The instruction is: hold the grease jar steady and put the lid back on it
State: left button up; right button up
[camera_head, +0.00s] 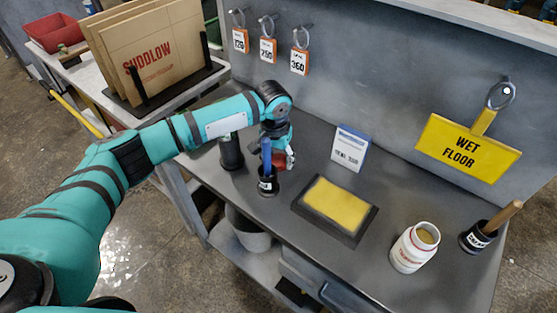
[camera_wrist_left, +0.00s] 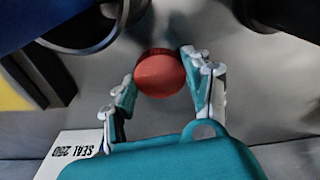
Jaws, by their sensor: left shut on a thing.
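The grease jar (camera_head: 408,252) is white with red print and stands upright on the grey bench at the right. Its mouth is open and shows tan grease. My left gripper (camera_head: 284,161) is above the back left of the bench, well to the left of the jar. It is shut on the red lid (camera_head: 290,159), partly hidden by the fingers. In the left wrist view the round lid (camera_wrist_left: 160,74) sits between the two fingertips (camera_wrist_left: 163,85). Nothing holds the jar. My right gripper is not in view.
A black cup (camera_head: 268,184) with a blue-handled thing stands close to my left gripper. A yellow pad in a black tray (camera_head: 350,237) lies between gripper and jar. A small box card (camera_head: 350,149) stands behind it. A black holder (camera_head: 478,239) with a wooden handle is right of the jar.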

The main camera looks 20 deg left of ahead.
aim_at(278, 160)
pick_arm(q)
notch_tip(278, 160, up, 10)
jog(key=b, duration=0.1)
dwell(0.4)
